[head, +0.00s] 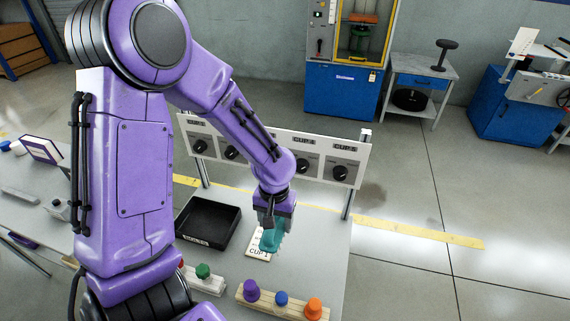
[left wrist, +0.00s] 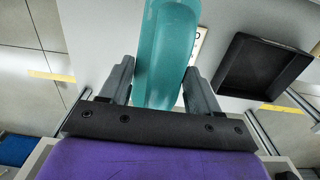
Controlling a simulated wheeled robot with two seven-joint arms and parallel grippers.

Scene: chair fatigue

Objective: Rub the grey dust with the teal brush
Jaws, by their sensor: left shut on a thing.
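My left gripper (head: 274,228) is shut on the teal brush (head: 271,239) and holds it over the bench, above or at a small white card marked "CUP" (head: 257,253). In the left wrist view the teal brush (left wrist: 166,55) sits between the two fingers of the gripper (left wrist: 158,88). Its lower end is out of that frame, and I cannot tell whether it touches the surface. No grey dust is plainly visible. My right gripper does not show.
A black tray (head: 208,222) lies left of the brush. A panel with several black knobs (head: 318,160) stands behind. At the front, a wooden rack (head: 283,303) holds purple, blue and orange knobs, beside a white block with a green knob (head: 204,277).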

